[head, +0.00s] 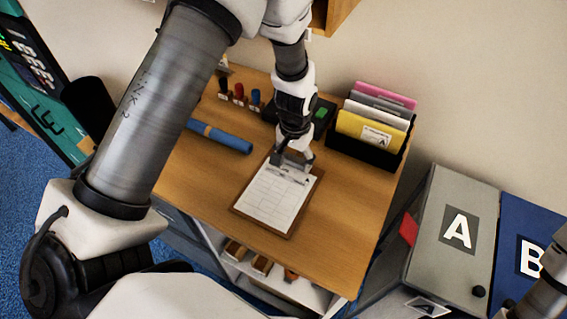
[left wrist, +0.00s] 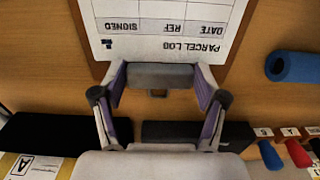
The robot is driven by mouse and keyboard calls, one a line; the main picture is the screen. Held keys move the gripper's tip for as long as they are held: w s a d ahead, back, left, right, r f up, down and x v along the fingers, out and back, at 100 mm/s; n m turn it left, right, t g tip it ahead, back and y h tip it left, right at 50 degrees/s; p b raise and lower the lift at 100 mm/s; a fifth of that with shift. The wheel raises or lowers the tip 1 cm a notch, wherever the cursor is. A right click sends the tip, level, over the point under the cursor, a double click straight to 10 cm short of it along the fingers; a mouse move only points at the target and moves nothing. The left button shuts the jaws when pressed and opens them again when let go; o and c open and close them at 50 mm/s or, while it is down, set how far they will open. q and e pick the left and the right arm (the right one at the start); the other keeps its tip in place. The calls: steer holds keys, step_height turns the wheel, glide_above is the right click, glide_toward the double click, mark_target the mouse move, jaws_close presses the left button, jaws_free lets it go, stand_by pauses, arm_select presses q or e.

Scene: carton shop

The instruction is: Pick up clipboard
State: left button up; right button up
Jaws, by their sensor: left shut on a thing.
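The clipboard (head: 291,213), a brown board with a white printed form, lies on the wooden desk with its clip end toward the wall. In the left wrist view its "PARCEL LOG" sheet (left wrist: 165,35) shows upside down at the top. My left gripper (head: 292,162) points down at the clip end and is shut on the clipboard there. In the left wrist view the fingers of my left gripper (left wrist: 160,80) are on either side of the grey clip, which hides part of the board's edge. My right gripper is not in view.
A blue roll (head: 220,136) lies left of the clipboard. Red and blue stamps (head: 239,91) stand behind it. A black file holder (head: 365,150) with coloured folders is at the back right. Grey cabinet A (head: 435,255) and blue cabinet B (head: 520,215) stand right of the desk (head: 345,225).

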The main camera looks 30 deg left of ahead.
arm_select(q)
steer(key=shift+w+r+b, duration=0.15)
steer(key=shift+r+b, duration=0.3)
steer(key=shift+r, duration=0.2)
steer(key=shift+s+a+r+b, duration=0.1)
steer(key=shift+s+r+b, duration=0.15)
steer(key=shift+r, duration=0.25)
steer(key=shift+s+r+b, duration=0.25)
steer(key=shift+r, duration=0.2)
steer(key=b, duration=0.3)
glide_above(269, 188)
steer(key=shift+r, duration=0.2)
steer(key=s+b, duration=0.3)
steer(key=s, duration=0.1)
steer(key=s+a+b, duration=0.1)
steer(key=b, duration=0.1)
steer(key=shift+s+a+r+b, duration=0.1)
steer(key=shift+s+r+b, duration=0.2)
steer(key=shift+s+b, duration=0.1)
steer(key=shift+s+r+b, duration=0.2)
steer(key=shift+s+b, duration=0.1)
steer(key=shift+b, duration=0.1)
steer(key=shift+s+r, duration=0.15)
